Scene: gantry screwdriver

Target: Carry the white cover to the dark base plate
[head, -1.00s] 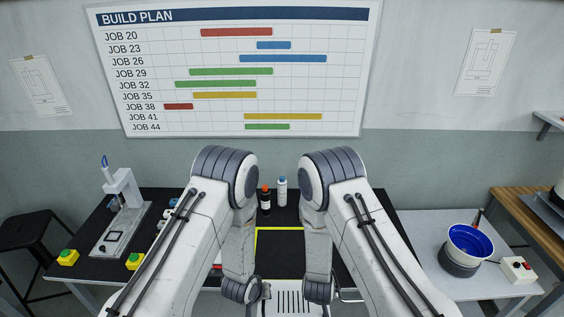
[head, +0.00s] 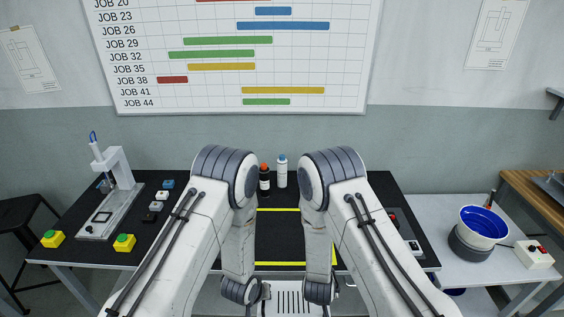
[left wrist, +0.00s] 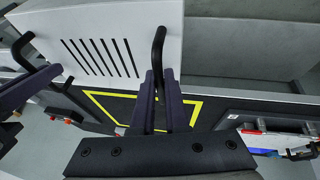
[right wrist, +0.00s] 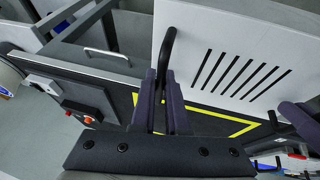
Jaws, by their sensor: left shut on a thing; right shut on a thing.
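The white cover (head: 291,298), a box with a row of dark slots, shows at the bottom of the head view, partly cut off, between my forearms and in front of the black table. My left gripper (left wrist: 160,78) is shut on a black handle of the cover (left wrist: 90,42). My right gripper (right wrist: 164,78) is shut on the black handle at the other side of the cover (right wrist: 245,60). I cannot make out a separate dark base plate; a dark area with a yellow outline (head: 270,264) lies on the table beyond the cover, partly hidden by my arms.
Two bottles, one orange-capped (head: 264,182) and one blue-capped (head: 282,172), stand at the table's back. A blue bowl (head: 483,224) and a switch box (head: 535,254) stand on the right side table.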

